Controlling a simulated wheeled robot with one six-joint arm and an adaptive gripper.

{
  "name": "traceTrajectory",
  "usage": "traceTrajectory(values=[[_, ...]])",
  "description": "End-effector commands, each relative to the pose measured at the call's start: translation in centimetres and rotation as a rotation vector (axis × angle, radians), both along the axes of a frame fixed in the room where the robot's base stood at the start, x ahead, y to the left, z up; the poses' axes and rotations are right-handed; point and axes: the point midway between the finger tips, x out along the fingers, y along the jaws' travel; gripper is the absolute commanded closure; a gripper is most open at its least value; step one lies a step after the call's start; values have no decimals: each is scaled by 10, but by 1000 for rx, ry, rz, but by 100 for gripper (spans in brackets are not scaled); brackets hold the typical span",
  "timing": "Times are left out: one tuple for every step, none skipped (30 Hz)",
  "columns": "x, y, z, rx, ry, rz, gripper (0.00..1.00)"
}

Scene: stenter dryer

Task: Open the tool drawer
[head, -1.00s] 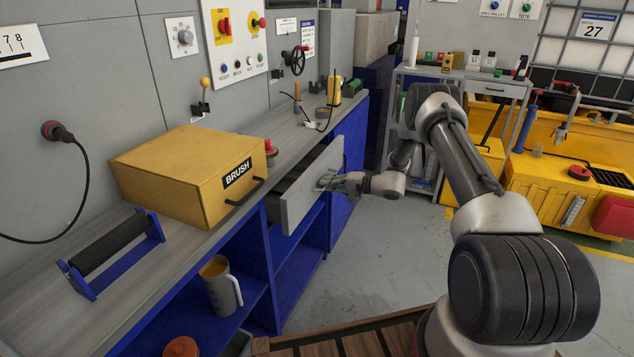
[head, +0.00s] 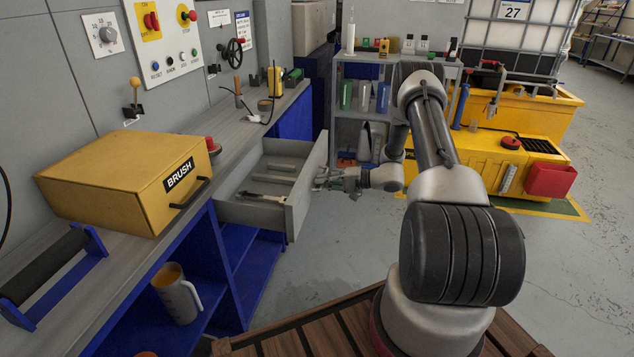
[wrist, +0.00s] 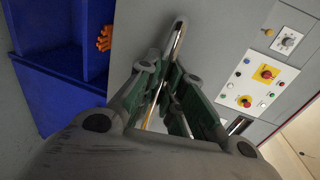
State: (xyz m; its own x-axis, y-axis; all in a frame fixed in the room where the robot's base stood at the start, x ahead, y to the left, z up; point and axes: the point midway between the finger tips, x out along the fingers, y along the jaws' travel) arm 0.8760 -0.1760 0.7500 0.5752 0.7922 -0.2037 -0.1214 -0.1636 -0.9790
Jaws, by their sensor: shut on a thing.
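The grey tool drawer (head: 293,205) is pulled well out from under the grey bench top in the head view. Its inside shows a divider and a few tools, one of them a dark-handled tool (head: 262,197). My gripper (head: 322,177) is at the outer side of the drawer front, shut on the drawer handle. In the wrist view the handle (wrist: 178,38) is a metal bar running in between the two green-padded fingers (wrist: 165,95). The exact contact of the pads is partly hidden by the fingers.
A yellow BRUSH box (head: 110,185) stands on the bench left of the drawer. A jug (head: 177,295) stands on the blue shelf below. A grey rack (head: 350,125) and a yellow tank (head: 480,165) stand behind my arm. The floor right of the drawer is clear.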

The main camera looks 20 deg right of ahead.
Motion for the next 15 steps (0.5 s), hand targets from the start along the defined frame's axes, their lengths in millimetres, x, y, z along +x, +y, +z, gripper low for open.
traceTrajectory(values=[[0,-1,0,-1,0,-2,100],[0,-1,0,-1,0,-2,100],[0,-1,0,-1,0,-2,100],[0,-1,0,-1,0,-2,100],[0,-1,0,-1,0,-2,100],[0,-1,0,-1,0,-2,100],[0,-1,0,-1,0,-2,100],[0,-1,0,-1,0,-2,100],[0,-1,0,-1,0,-2,100],[0,-1,0,-1,0,-2,100],[0,-1,0,-1,0,-2,85],[0,-1,0,-2,-1,-2,78],[0,-1,0,-1,0,-2,72],[0,-1,0,-1,-1,-1,68],[0,-1,0,0,0,-1,68]])
